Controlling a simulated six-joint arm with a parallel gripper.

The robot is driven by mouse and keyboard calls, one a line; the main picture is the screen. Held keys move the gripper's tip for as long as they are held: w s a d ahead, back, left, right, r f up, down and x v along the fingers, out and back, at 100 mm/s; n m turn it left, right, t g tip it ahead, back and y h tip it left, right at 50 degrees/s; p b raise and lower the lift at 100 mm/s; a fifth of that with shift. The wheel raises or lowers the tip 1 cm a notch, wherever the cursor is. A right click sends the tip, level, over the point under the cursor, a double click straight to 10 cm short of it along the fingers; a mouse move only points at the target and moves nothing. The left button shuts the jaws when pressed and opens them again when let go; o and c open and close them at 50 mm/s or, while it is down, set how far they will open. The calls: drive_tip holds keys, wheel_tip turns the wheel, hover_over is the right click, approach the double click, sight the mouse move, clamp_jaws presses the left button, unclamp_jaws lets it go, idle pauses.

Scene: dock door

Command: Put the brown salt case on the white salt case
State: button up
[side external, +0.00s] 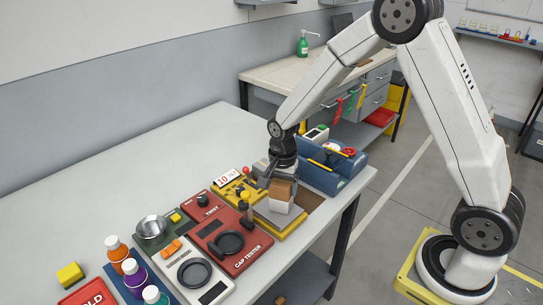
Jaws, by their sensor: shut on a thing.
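My gripper (280,178) points down over the right end of the table and is shut on the brown salt case (284,188). The brown case is a small box, its top partly hidden by the fingers. The white salt case (280,206) shows right below it, on the yellow-edged station. The brown case lines up over the white one in this view. I cannot tell whether the two touch or a thin gap is left.
A blue tool caddy (326,172) stands close behind and right of my gripper. A red cap tester (229,241) and a yellow device with a dial (236,187) lie close on the left. The table's left and back area (150,180) is bare.

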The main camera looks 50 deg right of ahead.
sight(285, 183)
drive_tip(key=shift+f, duration=0.15)
drive_tip(key=o, duration=1.2)
drive_tip(key=shift+c, duration=0.2)
wheel_tip(285, 183, up, 12)
idle(0.5)
drive_tip(key=shift+s+a+f+n, duration=0.1)
drive_tip(key=shift+s+n, duration=0.45)
drive_tip(key=shift+n, duration=0.05)
drive_tip(key=s+f+n+t, duration=0.1)
drive_tip(key=s+f+n, duration=0.1)
drive_tip(key=s+n, duration=0.4)
drive_tip(key=s+a+f+n+t, duration=0.1)
drive_tip(key=s+f+n, duration=0.2)
drive_tip(key=s+n, duration=0.3)
drive_tip(key=shift+s+a+t, duration=0.15)
drive_tip(key=shift+a+t, duration=0.1)
drive_tip(key=shift+t, duration=0.05)
